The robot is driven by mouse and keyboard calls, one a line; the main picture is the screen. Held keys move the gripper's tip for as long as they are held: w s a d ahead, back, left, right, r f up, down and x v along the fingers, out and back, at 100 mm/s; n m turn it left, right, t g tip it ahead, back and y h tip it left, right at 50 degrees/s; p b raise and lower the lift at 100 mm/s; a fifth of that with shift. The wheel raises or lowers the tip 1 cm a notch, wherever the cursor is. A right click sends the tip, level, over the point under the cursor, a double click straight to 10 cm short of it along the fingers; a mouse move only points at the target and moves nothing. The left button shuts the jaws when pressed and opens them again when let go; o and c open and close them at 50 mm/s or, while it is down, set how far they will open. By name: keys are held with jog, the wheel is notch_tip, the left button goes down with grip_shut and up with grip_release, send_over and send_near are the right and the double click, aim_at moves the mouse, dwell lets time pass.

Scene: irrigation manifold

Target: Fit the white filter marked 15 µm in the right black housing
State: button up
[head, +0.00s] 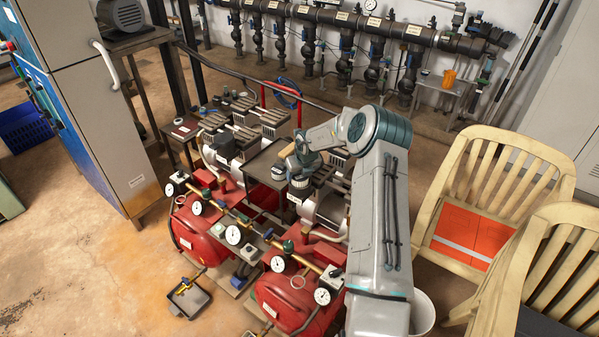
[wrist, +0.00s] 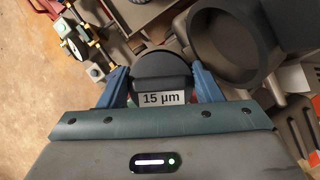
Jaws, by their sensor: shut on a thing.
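My gripper (wrist: 158,78) is shut on the filter (wrist: 160,64), with one blue finger on each side. The filter shows a dark rounded end and a white label reading "15 µm"; no white body can be made out. A large black round housing (wrist: 245,78) with an open mouth lies to the right of the filter in the wrist view. The filter is apart from it and not inside. I cannot tell whether this is the right or left housing. In the head view my gripper (head: 299,172) is above the dark bench between the machines, its fingers too small to make out.
Red compressor tanks (head: 205,240) with gauges stand in front and left of my arm. A pipe manifold (head: 345,20) runs along the back wall. The floor at lower left is mostly clear.

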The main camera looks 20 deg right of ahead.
jog(key=shift+f, duration=0.45)
dwell(0.4)
jog(key=shift+f, duration=0.1)
